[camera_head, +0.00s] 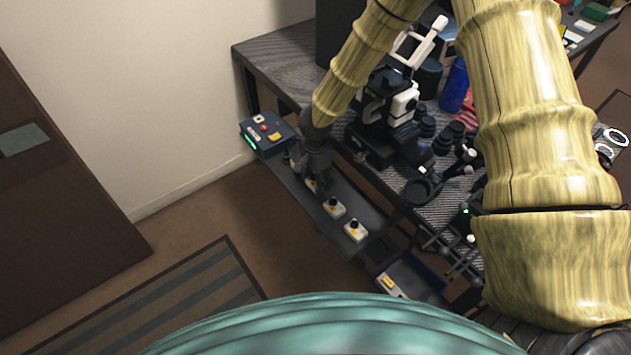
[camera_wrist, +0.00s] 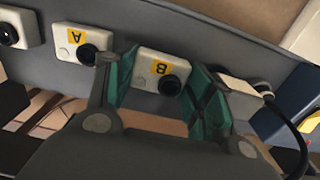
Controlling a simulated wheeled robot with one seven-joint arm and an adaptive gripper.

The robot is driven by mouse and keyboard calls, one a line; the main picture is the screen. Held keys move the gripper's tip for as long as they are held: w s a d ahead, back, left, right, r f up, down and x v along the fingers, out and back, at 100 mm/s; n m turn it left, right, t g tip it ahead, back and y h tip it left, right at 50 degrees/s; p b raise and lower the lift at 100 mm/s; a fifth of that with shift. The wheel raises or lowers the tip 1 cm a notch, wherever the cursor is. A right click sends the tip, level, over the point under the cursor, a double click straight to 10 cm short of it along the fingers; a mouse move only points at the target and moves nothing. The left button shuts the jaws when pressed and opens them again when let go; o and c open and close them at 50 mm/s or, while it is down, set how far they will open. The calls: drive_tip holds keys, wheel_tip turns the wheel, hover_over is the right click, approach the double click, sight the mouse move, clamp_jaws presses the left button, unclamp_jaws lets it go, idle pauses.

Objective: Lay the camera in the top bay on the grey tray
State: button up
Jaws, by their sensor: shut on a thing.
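A small white camera with a dark lens and a yellow label marked B (camera_wrist: 148,77) sits between the two green-padded fingers of my gripper (camera_wrist: 160,90) in the wrist view. The gripper is shut on it. In the head view my gripper (camera_head: 316,165) reaches down at the upper end of the long grey tray (camera_head: 318,212), and only a sliver of the held camera (camera_head: 311,185) shows below it. The tray also runs behind the fingers in the wrist view (camera_wrist: 120,30). I cannot tell whether the camera touches the tray.
A second camera, labelled A (camera_wrist: 72,45), is on the tray beside the held one; a third (camera_wrist: 10,34) is farther left. A blue box with buttons (camera_head: 268,133) stands past the tray's upper end. A white piece (camera_wrist: 243,87) and black cable are close right. A microscope (camera_head: 385,100) stands beside.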

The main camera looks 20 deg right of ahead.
drive_tip(key=shift+f, duration=0.8)
drive_tip(key=shift+f, duration=0.1)
drive_tip(key=o, duration=0.8)
drive_tip(key=shift+c, duration=0.2)
wheel_tip(320, 180, up, 12)
